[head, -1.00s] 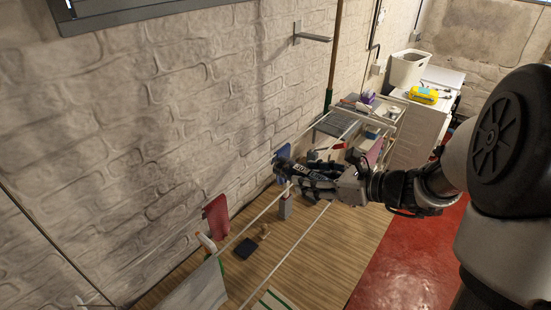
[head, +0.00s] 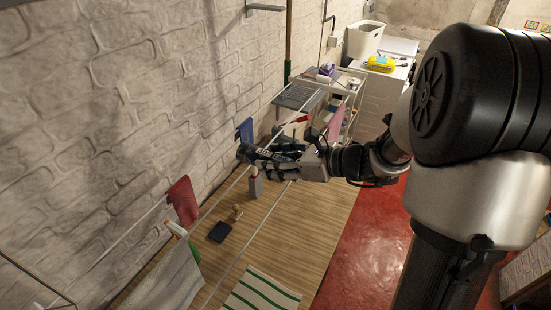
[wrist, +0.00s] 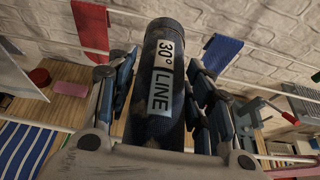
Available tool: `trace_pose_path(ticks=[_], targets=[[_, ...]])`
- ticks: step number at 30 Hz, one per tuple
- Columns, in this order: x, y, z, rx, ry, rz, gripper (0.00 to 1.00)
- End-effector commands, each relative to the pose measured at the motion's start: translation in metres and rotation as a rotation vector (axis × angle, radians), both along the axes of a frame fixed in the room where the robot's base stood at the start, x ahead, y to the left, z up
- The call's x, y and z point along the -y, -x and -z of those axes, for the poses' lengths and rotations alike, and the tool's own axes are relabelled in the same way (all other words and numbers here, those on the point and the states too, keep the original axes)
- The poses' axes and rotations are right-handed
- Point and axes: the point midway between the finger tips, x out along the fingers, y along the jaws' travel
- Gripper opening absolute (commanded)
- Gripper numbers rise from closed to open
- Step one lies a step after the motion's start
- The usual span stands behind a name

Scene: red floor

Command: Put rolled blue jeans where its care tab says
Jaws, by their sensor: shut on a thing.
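The rolled blue jeans, a dark blue roll (wrist: 150,115), are between the fingers of my gripper (wrist: 160,100) in the wrist view. Their white care tab (wrist: 163,78) reads "30°" and "LINE". My gripper is shut on the roll; in the head view my gripper (head: 270,160) is over the drying rack near the brick wall. The rack's white rails (head: 224,192) run along the wall. A red cloth (head: 183,200) and a blue cloth (head: 245,130) hang on the rail nearest the wall. The roll's underside is hidden.
A white cloth (head: 172,283) and a green-striped cloth (head: 262,294) are at the lower left and bottom. A small dark item (head: 220,232) lies on the wood surface. A shelf trolley (head: 345,85) and a white basket (head: 365,38) stand at the back.

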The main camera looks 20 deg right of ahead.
Motion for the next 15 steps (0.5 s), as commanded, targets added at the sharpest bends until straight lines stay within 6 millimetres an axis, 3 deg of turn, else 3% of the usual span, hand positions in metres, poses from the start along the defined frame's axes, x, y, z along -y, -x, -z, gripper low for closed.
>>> trace_pose_path(ticks=[15], targets=[[-0.0001, -0.0002, 0.0027, 0.001, 0.000, 0.000, 0.15]])
